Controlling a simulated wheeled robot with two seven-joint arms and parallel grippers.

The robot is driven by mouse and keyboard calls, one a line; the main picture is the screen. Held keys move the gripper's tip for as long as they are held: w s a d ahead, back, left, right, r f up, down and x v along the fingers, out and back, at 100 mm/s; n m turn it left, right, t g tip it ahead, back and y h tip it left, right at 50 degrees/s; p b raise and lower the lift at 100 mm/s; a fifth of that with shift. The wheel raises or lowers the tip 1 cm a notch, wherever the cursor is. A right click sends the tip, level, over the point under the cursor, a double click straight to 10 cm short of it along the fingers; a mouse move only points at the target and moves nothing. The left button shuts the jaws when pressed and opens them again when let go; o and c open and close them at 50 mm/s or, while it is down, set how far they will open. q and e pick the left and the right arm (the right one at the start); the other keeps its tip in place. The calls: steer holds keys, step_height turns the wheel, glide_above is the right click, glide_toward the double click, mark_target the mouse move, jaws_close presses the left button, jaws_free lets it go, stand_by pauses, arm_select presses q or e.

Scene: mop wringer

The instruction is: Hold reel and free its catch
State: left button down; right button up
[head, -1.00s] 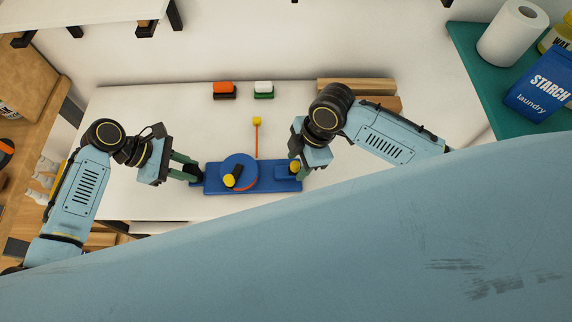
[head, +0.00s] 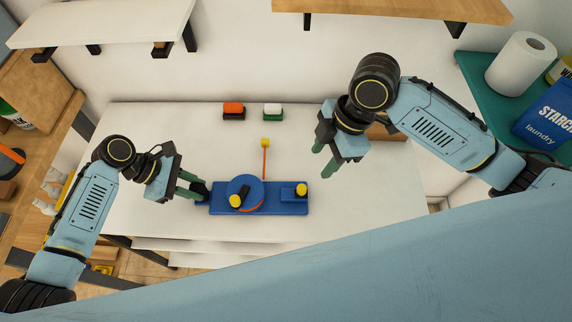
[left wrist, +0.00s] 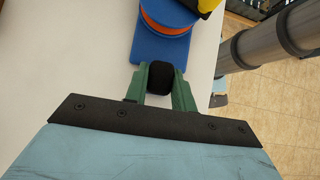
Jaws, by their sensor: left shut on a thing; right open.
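A blue base (head: 223,209) lies on the white table. On it sits a round blue reel (head: 245,182) with an orange rim and a dark crank arm ending in a yellow knob (head: 235,201). An orange strand (head: 264,163) runs up from the reel to a yellow tab (head: 265,143). A second yellow knob (head: 301,190) stands on a blue block at the base's right end. My left gripper (head: 197,188) is shut on the black grip at the base's left end; this grip shows in the left wrist view (left wrist: 160,78). My right gripper (head: 323,158) is open and empty, above and right of the base, apart from it.
A red-and-black block (head: 233,111) and a white-and-green block (head: 272,111) stand at the back of the table. Wooden blocks (head: 388,132) lie behind my right arm. A teal shelf (head: 476,88) holds a paper roll and a starch box at right. The table right of the base is clear.

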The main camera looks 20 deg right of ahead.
stand_by(0.4)
arm_select(q)
steer(key=c, duration=1.1)
jaws_free()
steer(key=shift+a+r, duration=0.1)
steer(key=v, duration=1.1)
steer(key=shift+a+r, duration=0.2)
steer(key=shift+r, duration=0.1)
